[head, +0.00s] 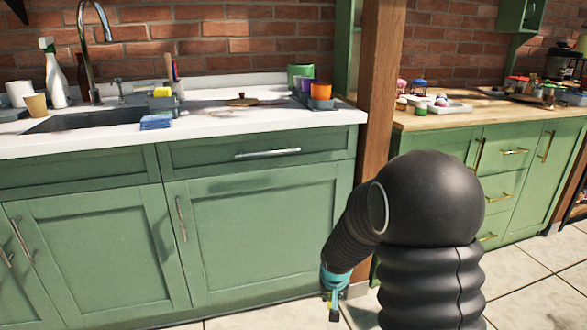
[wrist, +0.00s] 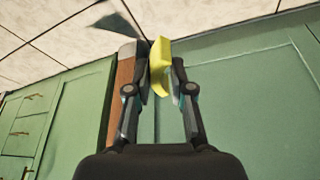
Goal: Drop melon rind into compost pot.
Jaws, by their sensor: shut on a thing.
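My gripper (wrist: 160,80) is shut on a yellow, curved piece, the melon rind (wrist: 159,56), which sticks out past the fingertips in the wrist view. In the head view my gripper (head: 334,292) hangs low in front of the green cabinets, below counter height. Only a small yellow-green bit shows there at its tip. I cannot tell which, if any, is the compost pot.
Tiled floor (head: 540,295) is clear at right.

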